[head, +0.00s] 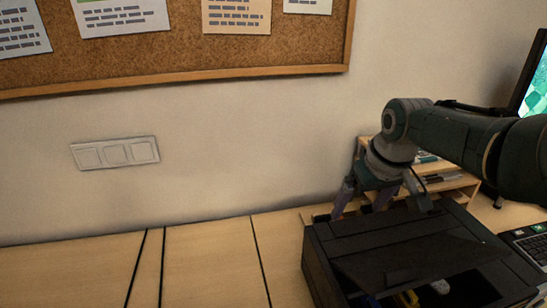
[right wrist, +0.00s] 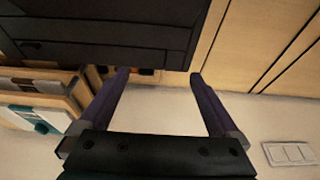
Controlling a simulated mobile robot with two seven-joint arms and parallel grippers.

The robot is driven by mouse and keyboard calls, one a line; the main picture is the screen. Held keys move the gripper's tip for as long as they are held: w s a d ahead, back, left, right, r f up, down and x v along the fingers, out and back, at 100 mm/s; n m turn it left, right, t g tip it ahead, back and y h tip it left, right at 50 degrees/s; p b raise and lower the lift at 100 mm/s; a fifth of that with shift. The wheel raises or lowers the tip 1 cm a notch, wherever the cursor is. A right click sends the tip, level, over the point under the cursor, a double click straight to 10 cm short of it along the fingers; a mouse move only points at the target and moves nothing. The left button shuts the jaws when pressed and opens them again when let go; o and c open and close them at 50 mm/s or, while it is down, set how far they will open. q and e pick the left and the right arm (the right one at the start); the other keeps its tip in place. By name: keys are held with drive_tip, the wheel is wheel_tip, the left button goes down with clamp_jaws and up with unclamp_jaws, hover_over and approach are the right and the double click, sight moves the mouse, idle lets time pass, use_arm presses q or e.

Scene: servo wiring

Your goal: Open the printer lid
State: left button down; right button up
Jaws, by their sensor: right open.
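The printer (head: 318,262) is a black box on the desk at the lower right of the head view. Its dark lid panel (head: 415,250) lies over the top, and a gap at the near side shows blue, yellow and white things inside. I cannot tell how far the lid is raised. My right gripper (head: 364,198) is open and empty behind the printer's far left edge, fingers pointing down. In the right wrist view the open fingers (right wrist: 160,76) are beside the printer (right wrist: 110,30); contact is not clear. My left gripper is not in view.
A wooden organizer (head: 455,186) stands behind the printer, also at the left of the right wrist view (right wrist: 60,95). A keyboard (head: 530,245) and a monitor (head: 536,85) are at the right. The wooden desk (head: 205,265) left of the printer is clear. A switch plate (head: 115,153) is on the wall.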

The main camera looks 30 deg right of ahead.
drive_tip(key=shift+r, duration=0.15)
drive_tip(key=p+v, duration=0.5)
drive_tip(key=v, duration=0.4)
drive_tip(key=shift+s+r, duration=0.2)
drive_tip(key=shift+r, duration=0.1)
